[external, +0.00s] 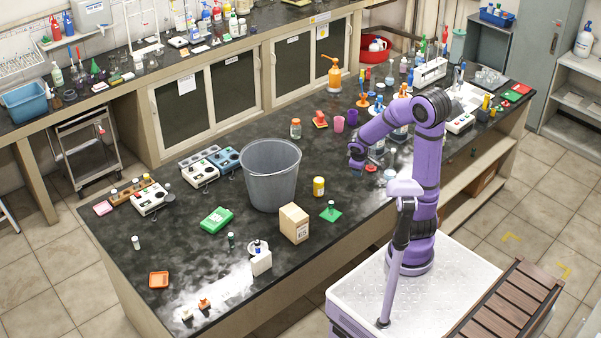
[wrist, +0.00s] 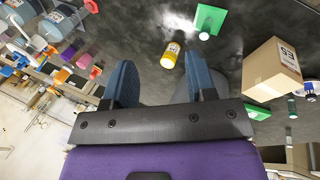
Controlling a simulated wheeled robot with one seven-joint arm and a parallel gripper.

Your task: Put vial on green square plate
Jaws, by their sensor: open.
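A green square plate (external: 324,216) lies on the dark bench, right of the cardboard box. A small dark green vial (external: 331,206) appears to stand upright on it. In the wrist view the plate (wrist: 210,18) is at the top, with the vial's pale end (wrist: 204,36) over its lower edge. Another dark green vial (external: 231,240) stands on the bench left of the box, and a white-capped one (external: 136,243) farther left. My gripper (external: 356,158) is above the bench, beyond and right of the plate. Its fingers (wrist: 160,62) are apart and empty.
A cardboard box (external: 294,224), a yellow jar (external: 319,187) and a large grey bucket (external: 270,175) stand near the plate. A green box (external: 216,220) and an orange tray (external: 158,279) lie left. Purple and pink cups (external: 352,117) and bottles crowd the far right.

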